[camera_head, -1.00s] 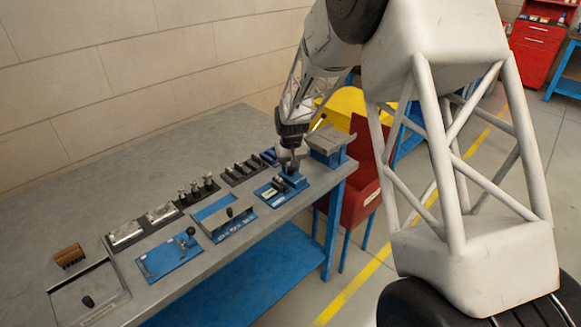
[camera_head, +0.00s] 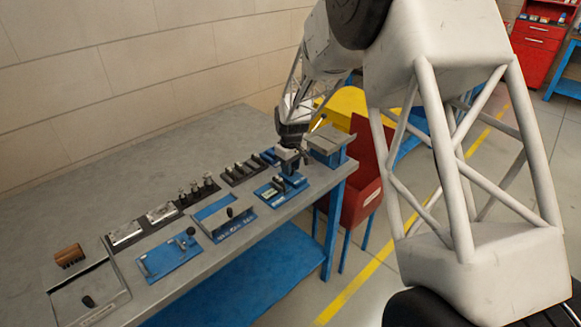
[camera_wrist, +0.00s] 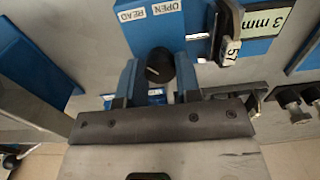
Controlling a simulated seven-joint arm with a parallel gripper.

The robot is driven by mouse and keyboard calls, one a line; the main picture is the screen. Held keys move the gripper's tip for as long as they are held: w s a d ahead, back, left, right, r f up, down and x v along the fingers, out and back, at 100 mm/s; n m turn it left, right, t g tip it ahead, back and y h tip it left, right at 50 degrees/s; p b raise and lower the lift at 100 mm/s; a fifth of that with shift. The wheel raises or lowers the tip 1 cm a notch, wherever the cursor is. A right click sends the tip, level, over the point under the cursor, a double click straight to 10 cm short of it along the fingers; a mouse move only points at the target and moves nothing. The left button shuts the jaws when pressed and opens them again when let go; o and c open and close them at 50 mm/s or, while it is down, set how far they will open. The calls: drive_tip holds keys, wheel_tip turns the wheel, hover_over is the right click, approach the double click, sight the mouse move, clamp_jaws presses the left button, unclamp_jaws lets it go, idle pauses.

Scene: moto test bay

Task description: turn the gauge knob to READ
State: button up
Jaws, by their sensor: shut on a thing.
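The black round gauge knob (camera_wrist: 160,62) sits between the two blue fingers of my gripper (camera_wrist: 157,78) in the wrist view. My gripper is shut on it. A light mark shows on the knob's top; where it points is hard to tell. The READ label (camera_wrist: 130,14) and OPEN label (camera_wrist: 165,7) lie on the blue gauge plate (camera_wrist: 148,32) just beyond the knob. In the head view my gripper (camera_head: 291,170) is down at the blue gauge plate (camera_head: 269,193), near the bench's right end, and hides the knob.
Beside the knob stands a black gauge part with a "57" tag (camera_wrist: 231,50) and a "3 mm" label (camera_wrist: 268,20). Other blue fixtures (camera_head: 168,257) and a row of upright black pieces (camera_head: 196,189) line the bench (camera_head: 70,188).

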drive_tip(key=o, duration=0.9)
drive_tip(key=shift+r, duration=3.9)
